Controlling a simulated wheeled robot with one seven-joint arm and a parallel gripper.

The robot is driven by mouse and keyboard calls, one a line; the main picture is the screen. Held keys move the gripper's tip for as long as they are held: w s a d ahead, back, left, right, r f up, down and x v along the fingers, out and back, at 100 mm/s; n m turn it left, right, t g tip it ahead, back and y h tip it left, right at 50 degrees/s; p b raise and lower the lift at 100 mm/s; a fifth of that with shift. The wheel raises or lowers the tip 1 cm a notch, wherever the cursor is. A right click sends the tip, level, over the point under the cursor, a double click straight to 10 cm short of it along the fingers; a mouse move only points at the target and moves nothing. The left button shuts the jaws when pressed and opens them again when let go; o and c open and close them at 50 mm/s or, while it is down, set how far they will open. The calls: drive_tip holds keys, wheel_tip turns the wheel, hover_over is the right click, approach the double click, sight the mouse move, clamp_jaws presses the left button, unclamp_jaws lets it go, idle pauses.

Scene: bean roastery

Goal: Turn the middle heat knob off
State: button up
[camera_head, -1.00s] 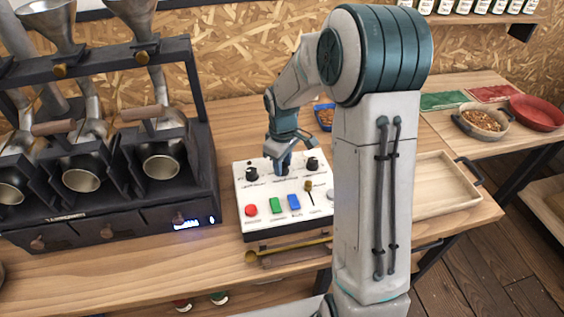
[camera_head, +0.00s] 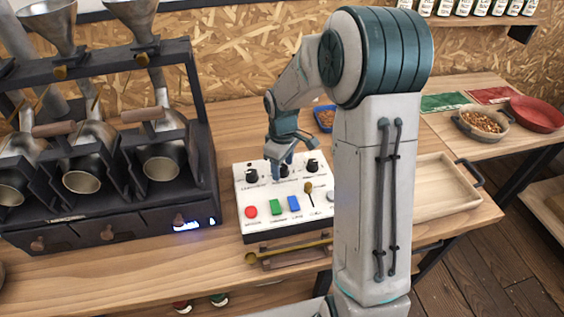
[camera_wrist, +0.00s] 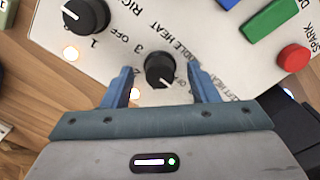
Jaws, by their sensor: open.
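The white control panel (camera_head: 265,221) stands on the wooden bench, with three black knobs along its back. The middle heat knob (camera_wrist: 160,70) is black and round, and it shows partly in the head view (camera_head: 283,171) under my gripper. In the wrist view its white pointer mark faces the gripper side. My gripper (camera_wrist: 160,76) is open, with one blue finger on each side of this knob and visible gaps between. A small lamp (camera_wrist: 134,93) beside the knob glows.
The right heat knob (camera_wrist: 85,15) is close by, with its lamp (camera_wrist: 71,54) lit. The left knob (camera_head: 251,176), a red button (camera_head: 251,211), green and blue switches and a small lever share the panel. A dark roaster rack (camera_head: 110,227) stands to the left.

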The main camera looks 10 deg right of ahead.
sight(283, 167)
wheel_tip(283, 167, up, 14)
idle(0.5)
drive_tip(key=shift+s, duration=0.1)
drive_tip(key=s+d+m+t, duration=0.1)
drive_tip(key=s+m+t, duration=0.2)
drive_tip(key=s+m, duration=0.6)
drive_tip(key=s, duration=1.2)
drive_tip(key=shift+s+d, duration=0.25)
drive_tip(key=shift+s, duration=0.05)
